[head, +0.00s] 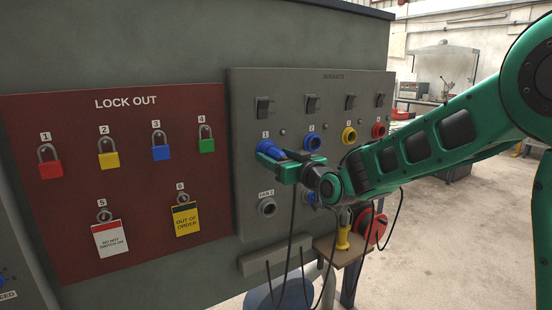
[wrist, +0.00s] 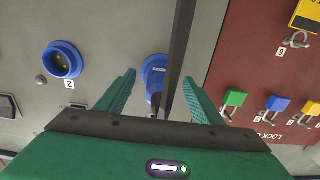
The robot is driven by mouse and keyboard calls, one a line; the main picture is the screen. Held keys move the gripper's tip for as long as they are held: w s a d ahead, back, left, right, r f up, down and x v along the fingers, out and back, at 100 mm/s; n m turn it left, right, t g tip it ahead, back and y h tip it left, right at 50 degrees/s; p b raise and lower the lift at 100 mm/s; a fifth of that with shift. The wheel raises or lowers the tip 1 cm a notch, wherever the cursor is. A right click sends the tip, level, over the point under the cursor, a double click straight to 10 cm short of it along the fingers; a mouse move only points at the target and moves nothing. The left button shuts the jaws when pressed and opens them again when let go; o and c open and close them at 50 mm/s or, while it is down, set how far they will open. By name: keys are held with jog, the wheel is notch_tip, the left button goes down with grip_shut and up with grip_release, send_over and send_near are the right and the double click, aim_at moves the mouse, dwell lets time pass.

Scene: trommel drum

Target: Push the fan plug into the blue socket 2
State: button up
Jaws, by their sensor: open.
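Blue socket 2 (head: 312,141) is on the grey socket panel, right of my gripper. In the wrist view blue socket 2 (wrist: 62,60) looks empty, with its label 2 below it. A blue plug-like body (head: 268,149) sits at the socket 1 position; it also shows between my fingers in the wrist view (wrist: 154,70). I cannot read a fan label on it. My gripper (head: 284,166) is open around this body, with gaps to both fingers in the wrist view (wrist: 160,88). A dark cable (wrist: 181,45) crosses in front of it and partly hides it.
Yellow socket (head: 349,135) and red socket (head: 379,130) lie further right, with switches above. A FAN 2 fitting (head: 267,207) is below my gripper. Dark cables hang under it, past a small shelf (head: 340,252). The lock-out board (head: 120,235) with padlocks is at left.

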jog(key=c, duration=1.4)
jog(key=shift+v, duration=3)
jog(key=shift+d, duration=0.1)
jog(key=shift+v, duration=2.5)
jog(key=shift+w, duration=0.1)
